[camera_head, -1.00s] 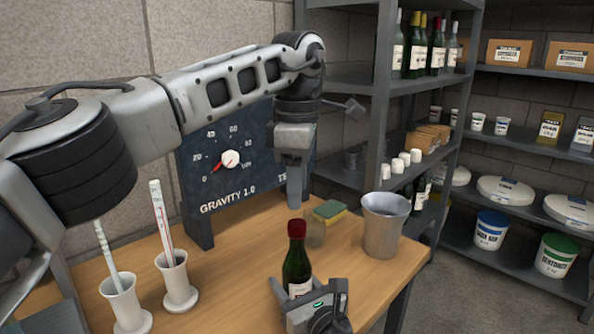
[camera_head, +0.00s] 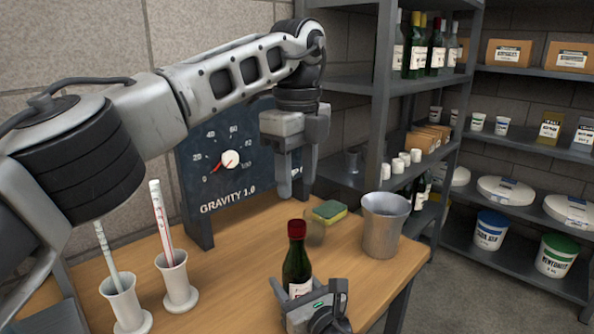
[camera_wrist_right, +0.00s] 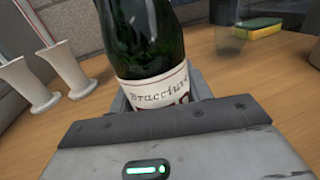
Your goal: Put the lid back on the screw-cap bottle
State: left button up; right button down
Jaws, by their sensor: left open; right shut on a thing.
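A dark green bottle (camera_head: 297,268) with a white label stands upright at the front of the wooden table. A red cap (camera_head: 297,229) sits on top of its neck; whether it is screwed tight I cannot tell. My right gripper (camera_head: 308,300) is shut on the bottle's lower body. The bottle (camera_wrist_right: 150,40) and its label also show in the right wrist view, where its top is out of frame. My left gripper (camera_head: 296,188) is open and empty, fingers pointing down, above and apart from the red cap.
A clear glass (camera_head: 315,234) and a yellow-green sponge (camera_head: 330,211) are behind the bottle. A metal bucket (camera_head: 382,228) stands at the right. White cylinders (camera_head: 176,280) with thermometer-like sticks stand left. A dial board (camera_head: 215,180) is at the back.

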aim_at(297, 223)
pick_arm(q)
jog(key=n, duration=0.7)
jog(key=shift+r+n, duration=0.15)
jog(key=shift+n, duration=0.15)
jog(key=shift+f, duration=4)
